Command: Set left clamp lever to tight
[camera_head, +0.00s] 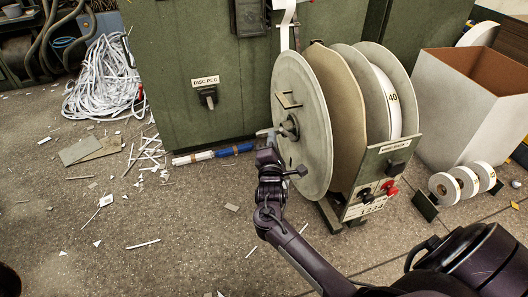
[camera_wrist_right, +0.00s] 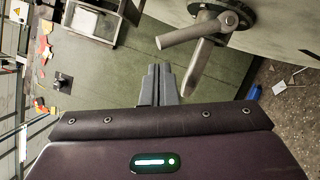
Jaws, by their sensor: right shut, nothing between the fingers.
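The left clamp lever (camera_head: 270,132) is a grey bar at the hub of the reel stand's left disc (camera_head: 302,165). In the right wrist view the lever (camera_wrist_right: 185,37) reaches left from the round hub, and a second, flatter grey piece (camera_wrist_right: 197,72) points down beside it. My right gripper (camera_head: 267,154) is just below and in front of the hub in the head view. In the right wrist view its fingers (camera_wrist_right: 157,75) are closed together and empty, below the lever with a gap visible in the picture. My left gripper is not in view.
A green cabinet with a "DISC PEG" peg (camera_head: 208,97) stands behind. The stand's front panel (camera_head: 372,180) has red and black knobs. A white open box (camera_head: 460,120) and several small rolls (camera_head: 462,183) are at right. Paper scraps litter the floor at left.

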